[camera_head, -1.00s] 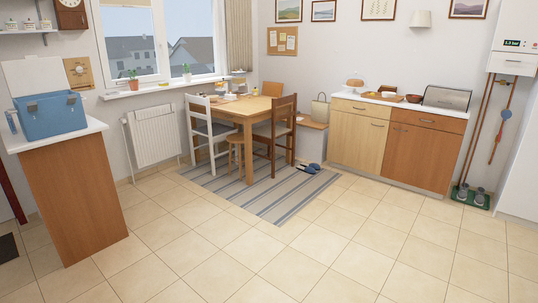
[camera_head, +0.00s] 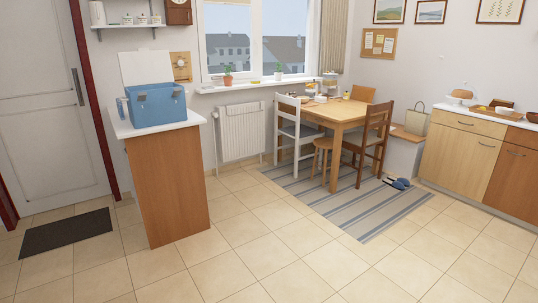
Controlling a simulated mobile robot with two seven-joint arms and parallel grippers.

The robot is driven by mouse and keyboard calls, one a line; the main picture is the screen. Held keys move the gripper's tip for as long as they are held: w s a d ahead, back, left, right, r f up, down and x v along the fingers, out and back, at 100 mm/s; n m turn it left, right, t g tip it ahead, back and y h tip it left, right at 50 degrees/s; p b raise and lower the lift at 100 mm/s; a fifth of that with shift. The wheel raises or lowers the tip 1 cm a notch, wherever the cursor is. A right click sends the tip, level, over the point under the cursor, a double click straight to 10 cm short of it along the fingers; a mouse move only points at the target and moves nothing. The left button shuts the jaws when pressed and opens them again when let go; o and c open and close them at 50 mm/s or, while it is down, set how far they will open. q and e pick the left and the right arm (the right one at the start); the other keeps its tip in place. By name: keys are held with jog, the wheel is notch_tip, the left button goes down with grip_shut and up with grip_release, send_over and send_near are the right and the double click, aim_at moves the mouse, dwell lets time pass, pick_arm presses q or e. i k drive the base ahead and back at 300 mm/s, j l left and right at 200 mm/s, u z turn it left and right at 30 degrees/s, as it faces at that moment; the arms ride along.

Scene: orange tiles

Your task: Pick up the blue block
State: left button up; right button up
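I see no blue block that I can make out. A blue box or cooler (camera_head: 157,108) with its pale lid raised stands on the white-topped counter (camera_head: 150,127) at the left; its inside is hidden. A dining table (camera_head: 338,114) stands by the window with small items on it, too small to tell apart. Neither of my grippers is in view.
A striped rug (camera_head: 350,205) lies under the table and chairs. A white chair (camera_head: 294,130) and a brown chair (camera_head: 374,140) stand at the table. A cabinet (camera_head: 463,155) stands at the right. A dark doormat (camera_head: 65,232) lies before the door (camera_head: 45,110). The tiled floor in front is clear.

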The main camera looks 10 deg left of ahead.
aim_at(119, 105)
jog(key=i+j+u, duration=0.45)
jog(key=j+u, duration=0.2)
jog(key=i+j+u, duration=0.35)
jog(key=i+j, duration=0.25)
jog(key=i, duration=0.2)
jog(key=i+j, duration=0.3)
jog(key=i, duration=0.15)
jog(key=i+j, duration=0.55)
jog(key=i, duration=0.3)
jog(key=i+j+u, duration=0.45)
jog(key=i+u, duration=0.15)
jog(key=i, duration=0.2)
jog(key=i+u, duration=0.3)
jog(key=i+j+z, duration=0.1)
jog(key=i, duration=0.5)
jog(key=i+j+z, duration=0.15)
jog(key=i, duration=0.45)
jog(key=i+j+z, duration=0.15)
jog(key=i+z, duration=0.15)
jog(key=z, duration=0.15)
jog(key=i+j+z, duration=0.3)
jog(key=z, duration=0.2)
